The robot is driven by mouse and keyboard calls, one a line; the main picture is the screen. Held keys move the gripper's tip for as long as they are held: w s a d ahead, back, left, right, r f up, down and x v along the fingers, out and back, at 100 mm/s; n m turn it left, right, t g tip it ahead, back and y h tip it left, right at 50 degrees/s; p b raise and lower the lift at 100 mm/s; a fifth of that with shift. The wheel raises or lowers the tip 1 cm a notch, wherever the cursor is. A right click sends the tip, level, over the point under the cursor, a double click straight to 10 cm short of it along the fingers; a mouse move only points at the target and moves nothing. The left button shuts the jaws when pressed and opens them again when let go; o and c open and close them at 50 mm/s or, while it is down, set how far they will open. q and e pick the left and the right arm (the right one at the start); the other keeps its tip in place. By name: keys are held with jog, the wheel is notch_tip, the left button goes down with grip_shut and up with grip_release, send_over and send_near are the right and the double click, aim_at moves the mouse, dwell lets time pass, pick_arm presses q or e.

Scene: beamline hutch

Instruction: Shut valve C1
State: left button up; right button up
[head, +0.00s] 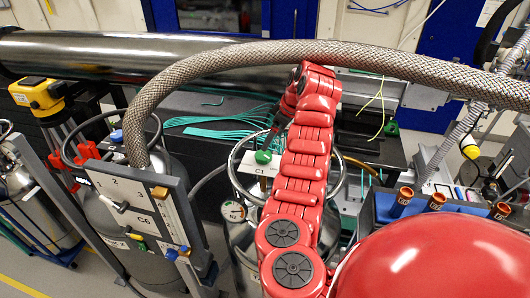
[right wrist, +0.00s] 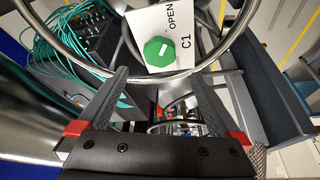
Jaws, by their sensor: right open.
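Valve C1 has a green knob (head: 263,157) on a gas cylinder, left of my red right arm in the head view. In the right wrist view the green, many-sided knob (right wrist: 159,51) carries a short white mark. A white plate (right wrist: 184,36) beside it reads "OPEN" and "C1". My right gripper (right wrist: 160,76) is open and empty, its two dark fingers apart. The knob appears beyond and between the fingertips; I see no contact. In the head view my arm hides most of this gripper. My left gripper is out of view.
A metal ring (head: 232,168) surrounds the valve's cylinder top and crosses near my fingers in the wrist view. A braided hose (head: 210,62) arches over the cylinders. A panel marked C6 (head: 125,190) stands left. Teal cables (head: 225,120) lie behind.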

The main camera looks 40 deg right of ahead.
aim_at(264, 155)
jog(key=x, duration=0.3)
jog(key=shift+d+f, duration=0.1)
jog(key=shift+f, duration=0.1)
jog(key=shift+w+f, duration=0.3)
jog(key=shift+f, duration=0.25)
jog(key=shift+w+a+f, duration=0.1)
jog(key=shift+a+f, duration=0.15)
jog(key=shift+f, duration=0.2)
jog(key=b+x, duration=0.2)
jog(key=b, duration=0.1)
jog(key=shift+f, duration=0.3)
jog(key=shift+w+a+f+b, duration=0.1)
jog(key=shift+w+f+b, duration=0.2)
jog(key=shift+b, duration=0.05)
jog(key=shift+s+r, duration=0.1)
